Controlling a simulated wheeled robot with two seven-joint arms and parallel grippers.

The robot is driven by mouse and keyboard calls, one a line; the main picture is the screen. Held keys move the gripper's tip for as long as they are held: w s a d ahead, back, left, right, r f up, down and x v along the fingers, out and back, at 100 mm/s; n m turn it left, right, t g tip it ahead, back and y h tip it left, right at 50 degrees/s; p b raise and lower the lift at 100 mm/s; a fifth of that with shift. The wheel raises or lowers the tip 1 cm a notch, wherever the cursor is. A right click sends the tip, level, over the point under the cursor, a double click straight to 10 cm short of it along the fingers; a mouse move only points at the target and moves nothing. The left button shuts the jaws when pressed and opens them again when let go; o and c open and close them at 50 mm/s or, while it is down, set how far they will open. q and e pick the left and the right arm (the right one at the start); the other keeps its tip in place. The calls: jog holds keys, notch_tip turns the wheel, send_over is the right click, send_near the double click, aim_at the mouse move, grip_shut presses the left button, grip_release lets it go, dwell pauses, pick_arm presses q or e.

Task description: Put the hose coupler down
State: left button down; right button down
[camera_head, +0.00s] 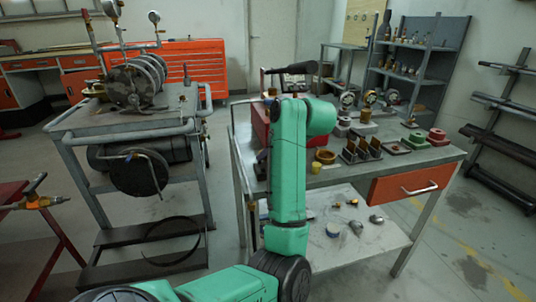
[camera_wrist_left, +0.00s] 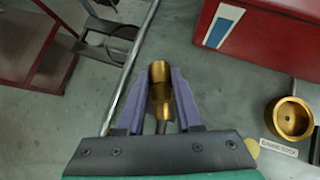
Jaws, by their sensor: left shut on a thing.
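The hose coupler (camera_wrist_left: 159,88) is a brass, stepped cylinder in the left wrist view. My left gripper (camera_wrist_left: 160,75) is shut on it, with one purple finger on each side. They are over the grey workbench top near its left edge. I cannot tell how far the coupler is above the top. In the head view my green left arm rises in front of the workbench (camera_head: 430,157) and largely hides the gripper and coupler. My right gripper is not in view.
A red box (camera_wrist_left: 262,35) stands beyond the coupler. A brass ring-shaped part (camera_wrist_left: 289,118) sits to the right, beside a small label. Metal blocks (camera_head: 361,151) and green and red parts (camera_head: 437,136) stand farther right. A cart with a hose reel (camera_head: 135,85) stands left.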

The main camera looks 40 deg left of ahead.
pick_arm(q)
jog(key=shift+f, duration=0.2)
jog(key=c, duration=0.6)
grip_release()
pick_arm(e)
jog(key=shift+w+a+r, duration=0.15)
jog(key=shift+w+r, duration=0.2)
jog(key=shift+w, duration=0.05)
pick_arm(q)
jog(key=shift+r, duration=0.25)
jog(key=shift+d+r+p, duration=0.15)
jog(key=shift+r+p, duration=0.15)
jog(key=shift+r, duration=0.05)
jog(key=v, duration=1.1)
jog(key=shift+s+d+r+p, duration=0.1)
jog(key=shift+s+d+p, duration=0.05)
jog(key=shift+d+p, duration=0.15)
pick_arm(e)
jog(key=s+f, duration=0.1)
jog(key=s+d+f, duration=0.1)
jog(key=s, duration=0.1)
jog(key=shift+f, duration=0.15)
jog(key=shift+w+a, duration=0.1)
